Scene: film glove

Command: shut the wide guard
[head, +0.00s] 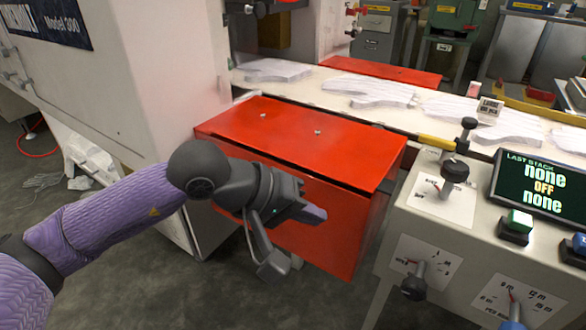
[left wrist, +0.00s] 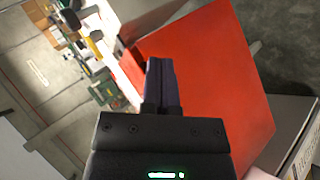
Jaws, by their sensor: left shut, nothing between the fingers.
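The wide guard is taken to be the large red cover (head: 300,142) at the middle of the head view, with two small bolts on its flat top and a red front face below. A dark line runs under the top's front edge. I cannot tell whether it is fully shut. My left gripper (head: 316,214) is shut and empty in front of the red front face, hiding part of it; contact is unclear. In the left wrist view the closed fingers (left wrist: 162,75) overlap the broad red surface (left wrist: 205,75). My right gripper is in neither view.
A pale conveyor bed (head: 325,82) carries white glove-shaped pieces behind the cover. A second red panel (head: 385,72) lies beyond it. A control desk with levers (head: 455,170) and a display reading "none OFF none" (head: 545,188) stands right. A white machine cabinet (head: 140,70) stands left.

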